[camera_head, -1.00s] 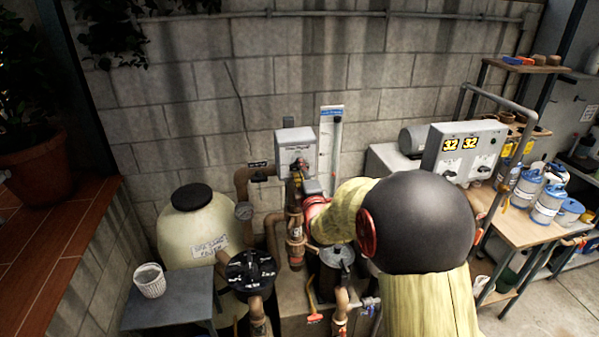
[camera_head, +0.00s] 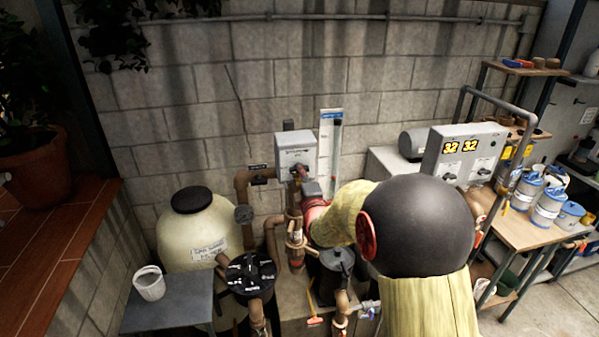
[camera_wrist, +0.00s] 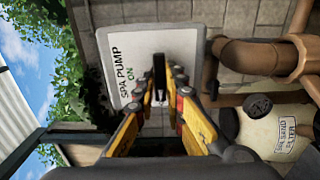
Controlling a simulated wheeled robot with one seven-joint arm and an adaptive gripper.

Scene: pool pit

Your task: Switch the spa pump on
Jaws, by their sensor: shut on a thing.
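The spa pump switch box (camera_head: 295,150) is a grey box on the block wall in the head view. In the wrist view its pale face (camera_wrist: 125,35) fills the upper middle, with "SPA PUMP" and "ON" lettering turned on its side. A dark switch handle (camera_wrist: 158,72) stands out from the face, close to the word "ON". My gripper (camera_wrist: 163,84) has its yellow-sided fingers around this handle and is shut on it. In the head view my gripper (camera_head: 302,174) is at the box's lower front, mostly hidden by my arm. The fingers partly cover the handle.
Brown pipes (camera_head: 243,185), a sand filter tank (camera_head: 190,240) and a black valve (camera_head: 250,273) stand below and left of the box. A grey control panel (camera_head: 463,152) with two "32" displays is at right. A white cup (camera_head: 149,284) stands on a small table.

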